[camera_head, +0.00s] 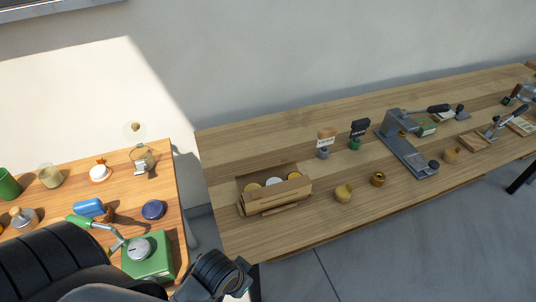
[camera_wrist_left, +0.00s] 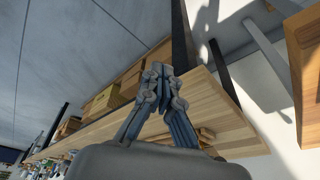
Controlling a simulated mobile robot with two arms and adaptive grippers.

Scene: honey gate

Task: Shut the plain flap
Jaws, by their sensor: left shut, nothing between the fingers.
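A wooden box (camera_head: 247,190) stands near the left end of the long wooden table, with several pale and yellow round-topped things inside. Wooden boards (camera_head: 275,203) lie along its front side, one seeming to tilt outward; I cannot tell which is the plain flap. My left gripper (camera_head: 240,284) is low at the bottom edge of the head view, in front of the table's left end and apart from the box. Its fingers (camera_wrist_left: 158,72) are together and empty in the left wrist view. My right gripper is not in view.
The long table (camera_head: 225,150) carries a grey lever press (camera_head: 405,150), small label stands (camera_head: 325,140), a yellow pot (camera_head: 343,192) and a brass piece (camera_head: 377,179). A smaller table at left holds a green scale-like device (camera_head: 148,258) and a blue lid (camera_head: 153,210).

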